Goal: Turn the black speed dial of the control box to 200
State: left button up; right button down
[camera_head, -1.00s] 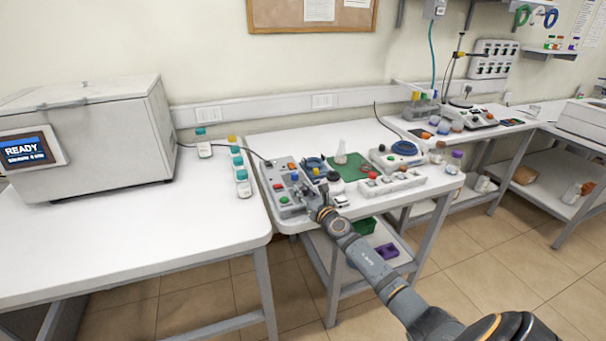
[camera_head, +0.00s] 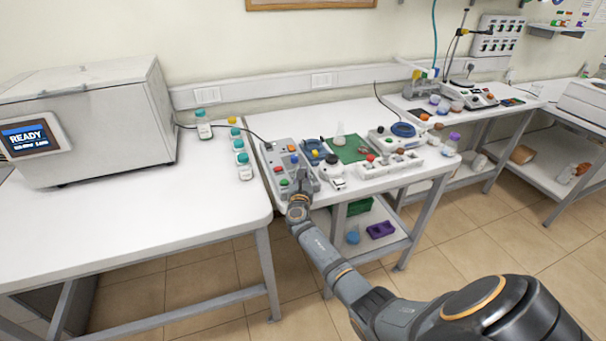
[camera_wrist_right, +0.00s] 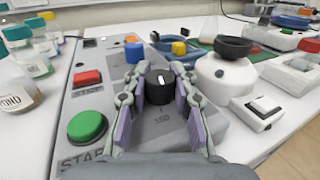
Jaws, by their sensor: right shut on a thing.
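The grey control box (camera_head: 275,160) stands near the left end of the middle table in the head view. In the right wrist view the control box (camera_wrist_right: 95,120) fills the left and centre, with a green button marked START (camera_wrist_right: 87,126) and a red button (camera_wrist_right: 88,77). The black speed dial (camera_wrist_right: 160,84) has a white pointer line and sits between the fingers of my right gripper (camera_wrist_right: 158,92), which is shut on it. My right gripper (camera_head: 301,180) reaches the front of the box in the head view, where it hides the dial. My left gripper is not in view.
Bottles with teal caps (camera_head: 241,160) stand left of the box. A white device with a black top (camera_wrist_right: 229,66) is close on the gripper's right. Blue (camera_wrist_right: 134,52) and orange-topped parts are beyond the dial. A large READY machine (camera_head: 95,120) stands on the left table.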

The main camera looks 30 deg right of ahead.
jog(key=shift+f, duration=0.15)
jog(key=c, duration=1.1)
grip_release()
jog(key=shift+s, duration=0.1)
jog(key=shift+o, duration=0.2)
jog(key=shift+a, duration=0.1)
jog(key=v, duration=1.2)
